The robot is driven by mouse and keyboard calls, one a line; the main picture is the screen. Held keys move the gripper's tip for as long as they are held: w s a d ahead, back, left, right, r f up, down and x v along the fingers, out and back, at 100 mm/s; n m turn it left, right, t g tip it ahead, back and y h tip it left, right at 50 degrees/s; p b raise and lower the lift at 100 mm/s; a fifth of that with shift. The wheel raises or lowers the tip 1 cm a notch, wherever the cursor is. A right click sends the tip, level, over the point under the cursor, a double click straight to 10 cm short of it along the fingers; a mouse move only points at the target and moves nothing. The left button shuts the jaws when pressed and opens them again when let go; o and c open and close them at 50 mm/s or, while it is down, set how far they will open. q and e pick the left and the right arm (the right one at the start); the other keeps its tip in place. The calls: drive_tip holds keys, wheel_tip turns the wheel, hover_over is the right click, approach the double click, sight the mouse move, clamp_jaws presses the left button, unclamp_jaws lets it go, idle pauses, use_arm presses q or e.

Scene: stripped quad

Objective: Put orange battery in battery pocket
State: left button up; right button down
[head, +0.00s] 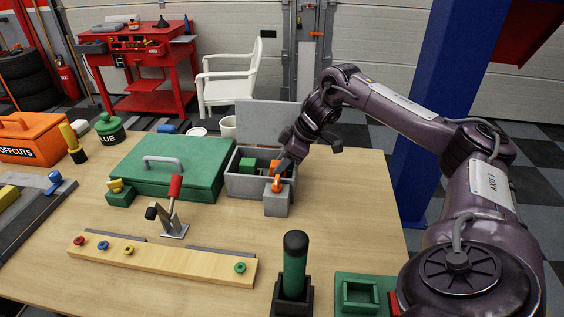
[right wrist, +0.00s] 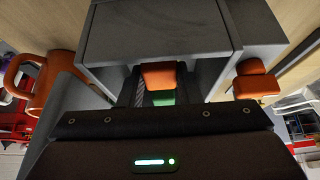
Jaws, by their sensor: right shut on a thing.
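My right gripper (head: 283,166) reaches down at the grey open box (head: 232,184), near its front right corner. It is shut on an orange piece that I take for the orange battery; in the right wrist view the orange battery (right wrist: 160,75) shows between the fingers, with a bit of green below it. In the head view orange (head: 277,184) shows just below the gripper, at the top of a small grey block (head: 278,204). The fingertips are partly hidden. I cannot tell for sure which part is the battery pocket. My left gripper is not in view.
The grey box holds a green block (head: 247,166), and its lid (head: 270,122) stands up behind. A green case (head: 160,180) is to the left. A clamp with a red handle (head: 175,187), a wooden strip (head: 160,262) and a green-handled tool (head: 295,262) stand in front.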

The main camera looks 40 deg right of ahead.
drive_tip(key=c, duration=1.1)
unclamp_jaws()
drive_tip(key=shift+f, duration=0.1)
drive_tip(key=shift+o, duration=0.2)
drive_tip(key=shift+r, duration=0.2)
drive_tip(key=p+v, duration=0.3)
drive_tip(key=v, duration=0.9)
